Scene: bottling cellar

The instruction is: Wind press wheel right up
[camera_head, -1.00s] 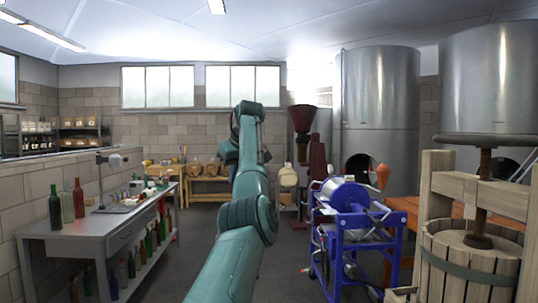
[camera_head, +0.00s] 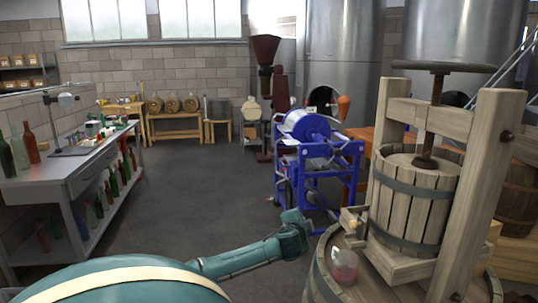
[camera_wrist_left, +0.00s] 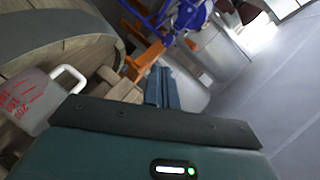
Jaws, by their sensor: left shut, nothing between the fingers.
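The wooden press stands at the right of the head view, with its slatted basket (camera_head: 412,200), dark screw (camera_head: 432,125) and flat dark wheel (camera_head: 443,67) on top. The wheel is at the screw's upper end, above the wooden crossbeam. My left gripper (camera_head: 297,226) is low and left of the press basket, apart from the wheel and well below it. In the left wrist view its fingers (camera_wrist_left: 163,88) are together with nothing between them. The wheel is not seen in the wrist view. My right gripper is in neither view.
A barrel (camera_head: 325,283) under the press carries a clear jug (camera_head: 344,268) with red marks, close to my left gripper; the jug also shows in the wrist view (camera_wrist_left: 32,102). A blue-framed machine (camera_head: 312,165) stands beyond. The floor (camera_head: 205,195) is clear between it and the bottle bench (camera_head: 75,165).

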